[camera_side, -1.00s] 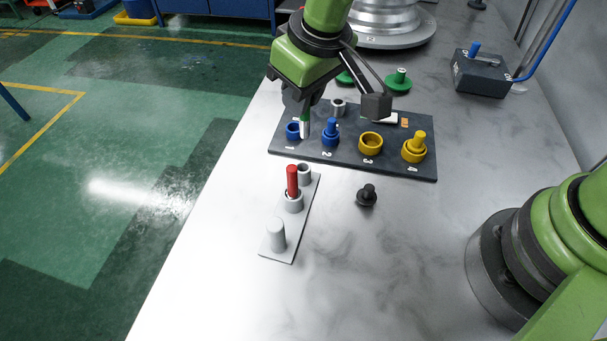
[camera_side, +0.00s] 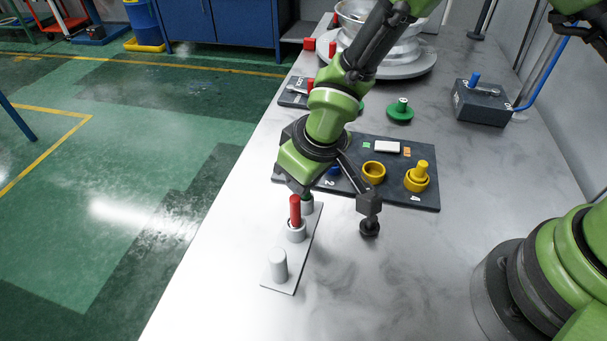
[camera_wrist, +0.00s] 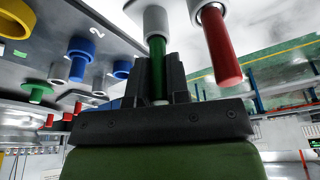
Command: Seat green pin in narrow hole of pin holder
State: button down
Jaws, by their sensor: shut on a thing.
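The green pin (camera_wrist: 157,68) is between the fingers of my gripper (camera_wrist: 156,76) in the wrist view, with the gripper shut on it. Its far end meets the mouth of a grey socket (camera_wrist: 156,20), and its tip is hidden there. In the side view my gripper (camera_side: 304,193) is over the far end of the grey pin holder (camera_side: 284,281). A little green shows just above the far socket (camera_side: 307,208). I cannot tell how deep the pin sits. A red pin (camera_side: 295,210) stands upright in the middle socket, close beside my gripper.
A plain grey post (camera_side: 278,264) stands at the holder's near end. A dark numbered board (camera_side: 400,196) with yellow and blue parts lies behind and to the right. The near tabletop (camera_side: 400,290) is clear.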

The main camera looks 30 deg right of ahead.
jog(key=c, duration=1.1)
grip_release()
jog(key=shift+f, duration=0.1)
jog(key=s+d+r+m+t, duration=0.1)
jog(key=s+d+r, duration=0.15)
jog(key=r, duration=0.65)
jog(key=s+d+r+m, duration=0.15)
jog(key=d+r, duration=0.25)
jog(key=r, duration=0.5)
jog(key=s+d+r+m+t, duration=0.1)
jog(key=s+d+r+m, duration=0.1)
jog(key=s+d+r, duration=0.2)
jog(key=s+d+r+m+t+y, duration=0.1)
jog(key=s+d+r+m+t, duration=0.1)
jog(key=s+d, duration=0.3)
jog(key=shift+s+d+r+m, duration=0.25)
jog(key=shift+s+r+m, duration=0.5)
jog(key=shift+s, duration=1.6)
jog(key=shift+r, duration=0.1)
